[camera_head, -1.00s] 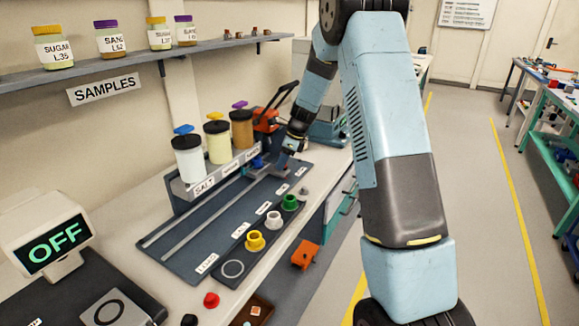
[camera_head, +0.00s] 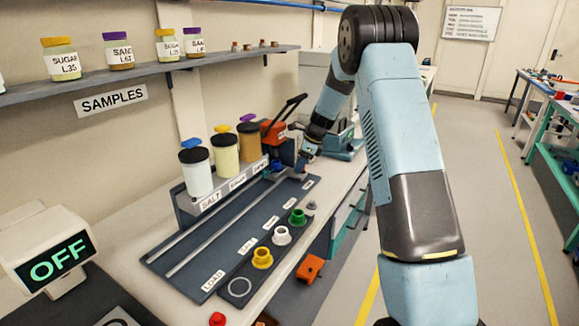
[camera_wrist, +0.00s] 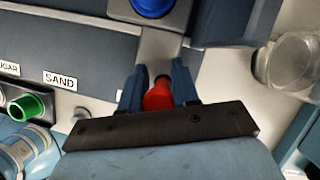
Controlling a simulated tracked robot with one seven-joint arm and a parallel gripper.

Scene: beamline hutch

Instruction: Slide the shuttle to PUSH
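The shuttle sits near the far end of the dark rail board (camera_head: 190,265), with a blue cup (camera_head: 277,166) on it. The LOAD label is at the near end; the farthest label (camera_head: 308,183) is too small to read. In the wrist view the blue cup (camera_wrist: 152,5) is at the top, and a pale bar (camera_wrist: 156,50) runs from it toward my fingers. My gripper (camera_wrist: 158,90) has its fingers on both sides of a red knob (camera_wrist: 158,97) and appears closed on it. The SAND label (camera_wrist: 61,80) lies to the left. In the head view my gripper (camera_head: 302,165) is small.
Three hoppers (camera_head: 225,158) stand behind the rail. Yellow (camera_head: 262,258), white (camera_head: 282,236) and green (camera_head: 298,216) cups line the front. An orange lever device (camera_head: 274,132) stands beyond the rail. A clear round vessel (camera_wrist: 293,62) is right of my gripper.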

